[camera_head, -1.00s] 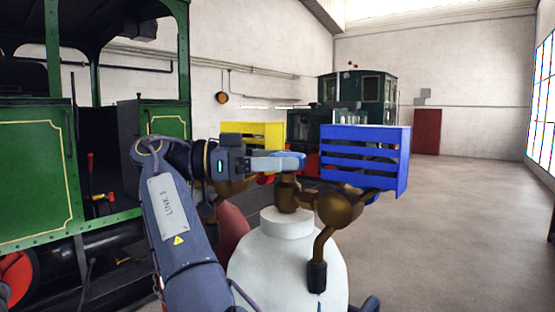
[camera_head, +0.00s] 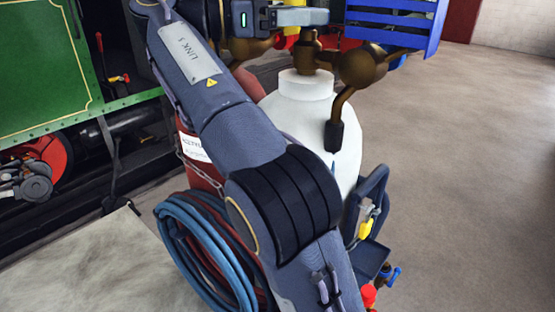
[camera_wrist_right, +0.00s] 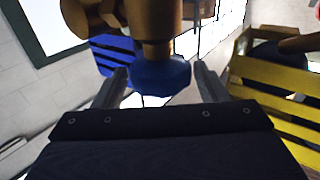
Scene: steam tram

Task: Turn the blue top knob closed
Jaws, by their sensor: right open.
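The blue top knob (camera_wrist_right: 160,76) sits below a brass valve body (camera_wrist_right: 152,22) in the right wrist view. My right gripper (camera_wrist_right: 163,82) is open, with one finger on each side of the knob. A gap shows between the knob and each finger. In the head view my right gripper (camera_head: 312,16) reaches the valve from the left at the top edge, above the white cylinder (camera_head: 300,120). The knob is hard to make out there, being at the frame's edge. My left gripper is out of view.
A red cylinder (camera_head: 196,165) and coiled hoses (camera_head: 190,235) stand left of the white cylinder. Open floor (camera_head: 470,170) lies to the right.

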